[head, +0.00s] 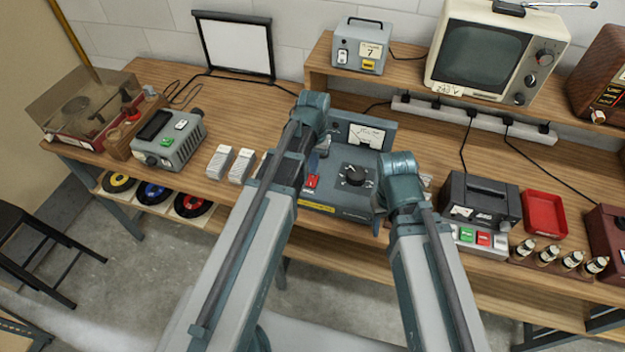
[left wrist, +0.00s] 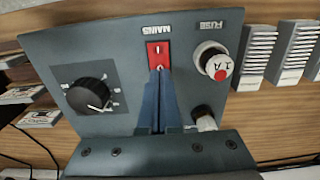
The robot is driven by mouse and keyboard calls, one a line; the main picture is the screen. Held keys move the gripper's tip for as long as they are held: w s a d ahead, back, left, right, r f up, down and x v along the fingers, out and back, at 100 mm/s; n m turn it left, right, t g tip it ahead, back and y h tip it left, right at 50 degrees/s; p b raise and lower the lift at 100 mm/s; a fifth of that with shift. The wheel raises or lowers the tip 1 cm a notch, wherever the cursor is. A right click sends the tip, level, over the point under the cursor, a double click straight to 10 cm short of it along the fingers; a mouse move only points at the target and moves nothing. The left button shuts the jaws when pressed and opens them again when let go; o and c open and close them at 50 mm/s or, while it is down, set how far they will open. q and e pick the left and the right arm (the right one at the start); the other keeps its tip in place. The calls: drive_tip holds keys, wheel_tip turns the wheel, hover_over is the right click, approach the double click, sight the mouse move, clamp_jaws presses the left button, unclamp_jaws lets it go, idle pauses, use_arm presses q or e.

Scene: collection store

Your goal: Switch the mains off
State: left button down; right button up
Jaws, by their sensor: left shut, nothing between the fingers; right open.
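The blue-grey power unit (head: 338,204) stands on the bench with its sloped panel facing up. Its red mains switch (head: 312,181) shows left of the round black knob (head: 355,176). In the left wrist view the panel appears upside down, with the red switch (left wrist: 158,54) under the MAINS label. My left gripper (left wrist: 159,74) is shut and empty, its fingertips at the edge of the switch; I cannot tell whether they touch it, or which way the rocker is tipped. My right gripper (head: 382,206) is open beside the unit's right side, mostly hidden by its own wrist.
A fuse holder (left wrist: 214,62) sits beside the switch. A meter (head: 366,135) rises behind the knob. White slotted blocks (head: 231,164) lie to the left. A black device (head: 480,200) and a button box (head: 478,238) stand to the right. A power strip (head: 470,117) runs behind.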

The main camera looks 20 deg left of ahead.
use_arm(q)
drive_tip(key=shift+f+b, duration=0.9)
idle(0.9)
drive_tip(key=shift+r, duration=0.15)
wheel_tip(320, 180, up, 7)
drive_tip(key=p, duration=0.7)
drive_tip(key=s+d+f+m+y+b, duration=0.1)
drive_tip(key=s+d+f+m+b, duration=0.2)
drive_tip(key=s+d, duration=0.7)
drive_tip(key=s+f+b, duration=0.1)
drive_tip(key=s, duration=0.3)
drive_tip(key=shift+s+d+f, duration=0.15)
drive_tip(key=shift+d+f, duration=0.05)
drive_tip(key=shift+d, duration=0.05)
